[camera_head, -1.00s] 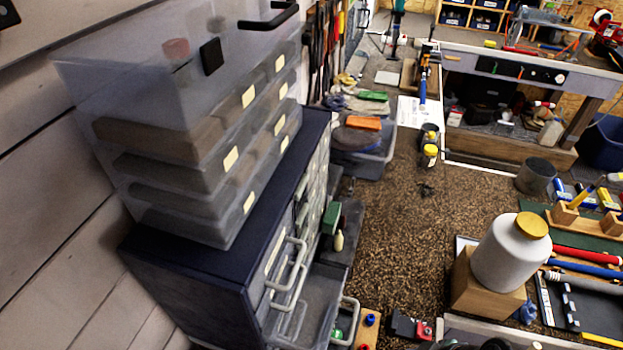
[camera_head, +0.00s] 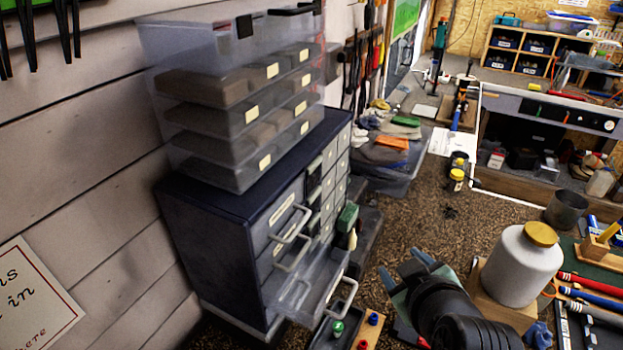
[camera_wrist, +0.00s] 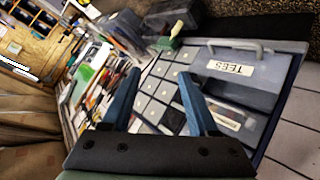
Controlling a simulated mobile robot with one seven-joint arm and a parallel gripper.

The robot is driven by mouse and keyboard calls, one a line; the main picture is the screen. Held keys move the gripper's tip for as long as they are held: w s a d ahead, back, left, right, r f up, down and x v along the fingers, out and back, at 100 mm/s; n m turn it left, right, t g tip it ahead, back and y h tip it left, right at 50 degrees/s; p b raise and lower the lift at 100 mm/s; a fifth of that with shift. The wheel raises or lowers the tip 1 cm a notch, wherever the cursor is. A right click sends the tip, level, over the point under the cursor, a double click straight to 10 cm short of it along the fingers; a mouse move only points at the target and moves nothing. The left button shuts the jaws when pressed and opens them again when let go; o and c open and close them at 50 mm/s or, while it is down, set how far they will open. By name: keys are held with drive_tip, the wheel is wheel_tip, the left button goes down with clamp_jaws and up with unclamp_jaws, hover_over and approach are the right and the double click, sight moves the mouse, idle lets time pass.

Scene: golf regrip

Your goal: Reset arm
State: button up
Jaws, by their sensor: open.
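My gripper (camera_head: 408,275) is in the lower middle of the head view, between the drawer cabinet and the white jar. In the wrist view my gripper (camera_wrist: 160,95) shows two blue fingers spread wide apart. Nothing is held between them. The dark drawer cabinet (camera_head: 225,240) stands at the left with one clear lower drawer (camera_head: 305,290) pulled out. In the wrist view the cabinet's front shows a drawer labelled TEES (camera_wrist: 235,70) and several small drawers beside it.
Clear stacked bins (camera_head: 235,110) stand on the cabinet. A white jar with a gold lid (camera_head: 520,265) stands on a wooden block at the right, close to my arm. A metal cup (camera_head: 567,210) is behind it. The speckled bench (camera_head: 425,215) is mostly bare in the middle.

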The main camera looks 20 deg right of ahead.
drive_tip(key=w+a+r+t+b, duration=0.2)
drive_tip(key=w+a+r+t, duration=0.2)
drive_tip(key=a+r, duration=0.5)
drive_tip(key=w+a+r+t+b, duration=0.25)
drive_tip(key=a+r+t, duration=0.25)
drive_tip(key=r, duration=0.7)
drive_tip(key=s+a+r+m+t+y+b, duration=0.1)
drive_tip(key=s+a+r+t+y, duration=0.1)
drive_tip(key=s+a+r+t, duration=0.2)
drive_tip(key=s+a+r+t+y+b, duration=0.1)
drive_tip(key=s+a+r+t, duration=0.3)
drive_tip(key=a+r, duration=0.5)
wheel_tip(320, 180, up, 3)
drive_tip(key=shift+s+a+r+m+y, duration=0.1)
drive_tip(key=shift+s+a+m+y, duration=0.3)
drive_tip(key=shift+s+y, duration=0.4)
